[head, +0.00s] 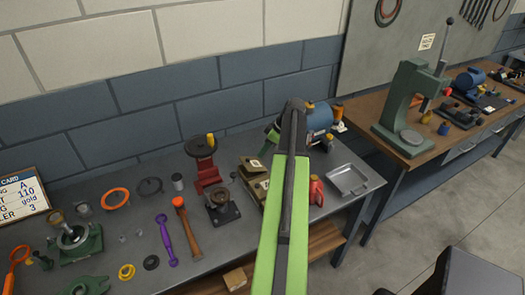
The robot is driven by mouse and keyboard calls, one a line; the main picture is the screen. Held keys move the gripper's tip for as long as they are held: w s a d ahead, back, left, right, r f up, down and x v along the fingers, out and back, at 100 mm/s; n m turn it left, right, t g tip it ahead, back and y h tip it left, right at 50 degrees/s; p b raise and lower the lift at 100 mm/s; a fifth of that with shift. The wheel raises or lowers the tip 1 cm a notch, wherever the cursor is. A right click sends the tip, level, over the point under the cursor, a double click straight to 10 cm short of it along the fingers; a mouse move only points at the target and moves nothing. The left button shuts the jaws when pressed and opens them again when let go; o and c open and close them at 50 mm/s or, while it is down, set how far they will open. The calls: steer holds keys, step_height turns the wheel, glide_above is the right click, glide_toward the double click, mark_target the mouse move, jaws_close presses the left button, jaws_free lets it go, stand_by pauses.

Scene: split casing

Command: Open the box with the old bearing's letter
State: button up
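Small olive-brown boxes with white labels stand on the grey bench left of my arm: a rear box (252,166) and a front box (262,187). Both look closed. Their label letters are too small to read, and my arm partly hides them. No loose bearing can be made out for certain. My green and dark arm rises across the middle, over the bench. I see no gripper fingers.
A red stand (205,172), a hammer (187,228), a purple tool (166,240) and rings lie left of the boxes. A red container (316,191) and an empty metal tray (347,180) are right of my arm. A green press (408,105) stands on the wooden bench.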

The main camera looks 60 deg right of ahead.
steer(key=shift+o, duration=1.1)
steer(key=shift+s+a+r, duration=0.15)
steer(key=shift+a+r, duration=0.05)
steer(key=shift+a, duration=0.05)
steer(key=shift+o, duration=0.2)
steer(key=shift+d+f, duration=0.15)
steer(key=shift+d, duration=0.05)
steer(key=shift+a+r, duration=0.15)
steer(key=shift+r, duration=0.1)
steer(key=p+v, duration=1.5)
steer(key=v, duration=0.2)
steer(key=shift+d, duration=0.25)
steer(key=shift+f, duration=0.1)
